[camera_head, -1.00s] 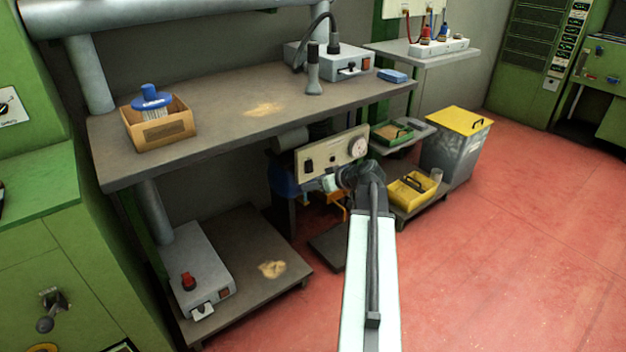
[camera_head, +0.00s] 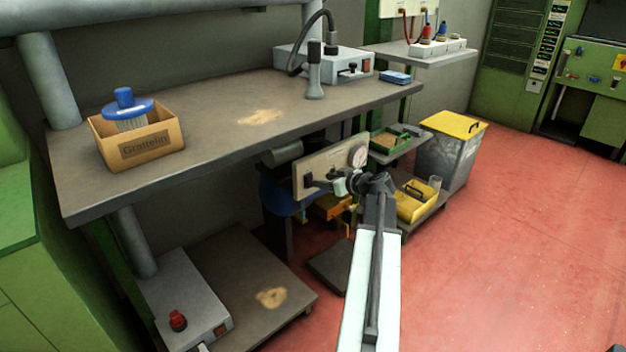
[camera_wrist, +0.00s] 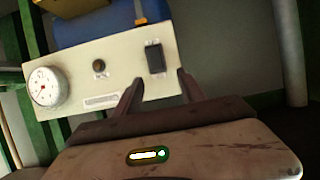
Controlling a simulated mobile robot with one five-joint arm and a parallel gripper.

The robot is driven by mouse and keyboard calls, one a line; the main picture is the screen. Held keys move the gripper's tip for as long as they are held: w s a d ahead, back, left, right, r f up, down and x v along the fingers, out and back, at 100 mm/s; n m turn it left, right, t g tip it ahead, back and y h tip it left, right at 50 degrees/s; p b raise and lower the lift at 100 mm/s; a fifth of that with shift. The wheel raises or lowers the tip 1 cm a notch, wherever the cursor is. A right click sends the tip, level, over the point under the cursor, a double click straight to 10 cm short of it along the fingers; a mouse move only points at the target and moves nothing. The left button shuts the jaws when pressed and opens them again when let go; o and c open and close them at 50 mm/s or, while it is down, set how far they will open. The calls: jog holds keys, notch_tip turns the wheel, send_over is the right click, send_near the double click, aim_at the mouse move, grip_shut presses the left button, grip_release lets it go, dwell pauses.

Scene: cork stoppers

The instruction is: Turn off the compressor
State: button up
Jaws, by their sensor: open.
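The compressor shows below the bench as a cream control panel (camera_head: 318,166) with a round gauge (camera_head: 358,155), in front of a blue body (camera_head: 284,197). In the wrist view the panel (camera_wrist: 80,70) appears turned over, with the gauge (camera_wrist: 47,87) at left, a dark round knob (camera_wrist: 99,65) in the middle and a dark rectangular switch (camera_wrist: 155,59) at right. My gripper (camera_wrist: 157,87) is open and empty, its fingertips on either side of the area just below the switch in that view. Contact with the panel cannot be told.
The bench top (camera_head: 215,115) overhangs the compressor. A lower shelf (camera_head: 232,255) with a grey box (camera_head: 185,300) stands at left. A yellow tray (camera_head: 416,206) and a yellow-lidded bin (camera_head: 447,150) stand to the right. The red floor (camera_head: 520,230) is open at right.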

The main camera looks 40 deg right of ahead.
aim_at(310, 179)
jog(key=b+x, duration=0.1)
jog(key=x, duration=0.3)
jog(key=b+x, duration=0.1)
jog(key=x, duration=0.1)
jog(key=shift+w+d+f+b, duration=0.1)
jog(key=shift+d+f+b, duration=0.2)
jog(key=shift+f+b, duration=0.05)
jog(key=shift+w, duration=0.4)
jog(key=shift+c, duration=0.4)
